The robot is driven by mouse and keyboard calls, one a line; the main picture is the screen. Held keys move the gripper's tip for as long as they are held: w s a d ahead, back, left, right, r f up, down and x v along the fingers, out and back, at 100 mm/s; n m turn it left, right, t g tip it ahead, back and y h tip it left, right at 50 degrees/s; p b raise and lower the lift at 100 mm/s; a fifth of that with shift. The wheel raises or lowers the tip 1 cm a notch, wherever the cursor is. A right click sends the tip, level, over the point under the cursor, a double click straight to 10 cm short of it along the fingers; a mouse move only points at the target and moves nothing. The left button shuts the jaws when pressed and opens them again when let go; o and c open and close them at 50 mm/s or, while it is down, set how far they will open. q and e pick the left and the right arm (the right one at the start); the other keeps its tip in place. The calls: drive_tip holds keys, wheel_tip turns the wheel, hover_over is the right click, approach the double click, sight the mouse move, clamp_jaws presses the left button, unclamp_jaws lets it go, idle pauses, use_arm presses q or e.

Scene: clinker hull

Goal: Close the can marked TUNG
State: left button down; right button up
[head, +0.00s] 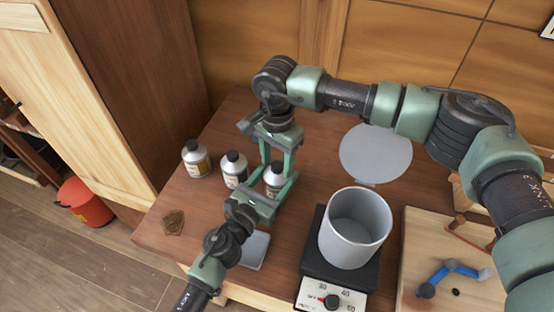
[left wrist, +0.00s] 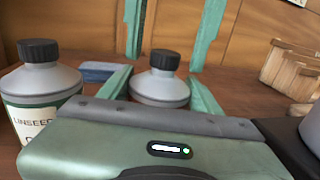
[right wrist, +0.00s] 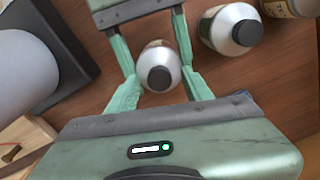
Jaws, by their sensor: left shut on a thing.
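A grey can with a black cap (head: 275,180) stands upright at the right end of a row of cans. Its label is not readable, so I cannot tell if it says TUNG. My left gripper (head: 272,186) is shut on this can; in the left wrist view the can (left wrist: 160,88) sits between its fingers. The black cap (right wrist: 160,78) is on top of the can; I cannot tell how tight. My right gripper (head: 278,161) comes from above and behind, its fingers apart on either side of the cap, apparently not touching it.
A can labelled LINSEED (left wrist: 42,95) stands close left, and another can (head: 196,160) beyond it. A hotplate (head: 312,262) with a grey pot (head: 355,228) is at right, a round grey disc (head: 375,152) behind. A wooden board (head: 420,230) holds a blue tool (head: 455,268).

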drive_tip(key=shift+r, duration=2.25)
drive_tip(key=shift+c, duration=0.3)
drive_tip(key=n, duration=0.2)
drive_tip(key=r+n, duration=0.1)
drive_tip(key=n, duration=0.1)
drive_tip(key=r+n, duration=0.1)
drive_tip(key=n, duration=0.1)
drive_tip(key=shift+n, duration=0.4)
drive_tip(key=n, duration=0.2)
drive_tip(key=r+n, duration=0.1)
drive_tip(key=n, duration=0.3)
drive_tip(key=shift+r, duration=0.25)
drive_tip(key=shift+f, duration=0.15)
drive_tip(key=shift+f, duration=3.9)
